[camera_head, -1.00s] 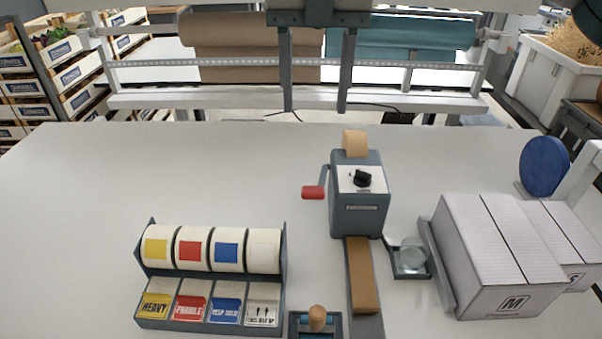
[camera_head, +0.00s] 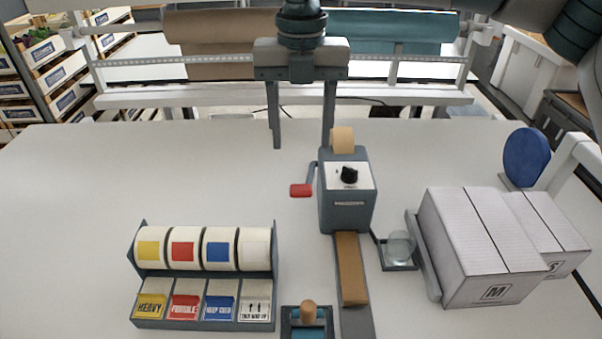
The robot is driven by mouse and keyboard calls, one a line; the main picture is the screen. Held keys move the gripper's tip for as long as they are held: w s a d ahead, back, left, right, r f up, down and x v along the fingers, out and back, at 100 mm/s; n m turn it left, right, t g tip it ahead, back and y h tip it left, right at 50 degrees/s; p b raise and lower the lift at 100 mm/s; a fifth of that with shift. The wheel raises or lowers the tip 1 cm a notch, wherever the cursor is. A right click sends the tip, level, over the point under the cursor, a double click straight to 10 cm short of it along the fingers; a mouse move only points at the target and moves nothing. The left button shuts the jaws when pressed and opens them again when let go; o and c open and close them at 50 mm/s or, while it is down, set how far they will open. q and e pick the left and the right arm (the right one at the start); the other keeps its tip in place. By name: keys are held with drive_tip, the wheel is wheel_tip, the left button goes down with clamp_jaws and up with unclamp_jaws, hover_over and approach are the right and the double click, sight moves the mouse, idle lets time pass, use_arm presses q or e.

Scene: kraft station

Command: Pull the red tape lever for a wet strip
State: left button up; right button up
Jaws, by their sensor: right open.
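The tape dispenser (camera_head: 346,205) is a grey box with a black knob on its white top. Its red lever handle (camera_head: 301,190) sticks out on the left side. A strip of brown tape (camera_head: 351,268) lies on the chute in front of it, and a tape roll (camera_head: 342,140) shows at its back. My right gripper (camera_head: 302,140) hangs open and empty above and behind the lever, its two fingers pointing down, apart from it. My left gripper is not in view.
A label dispenser (camera_head: 206,272) stands front left. A wood-knobbed tool (camera_head: 308,318) sits front centre. A glass water cup (camera_head: 400,247) is right of the dispenser, beside white boxes (camera_head: 490,252) and a blue disc (camera_head: 527,157). The left table is clear.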

sight(301, 187)
wheel_tip(301, 187, down, 10)
drive_tip(key=p, duration=0.3)
drive_tip(key=shift+r, duration=0.25)
drive_tip(key=shift+f+p, duration=0.35)
drive_tip(key=shift+f, duration=0.3)
clamp_jaws()
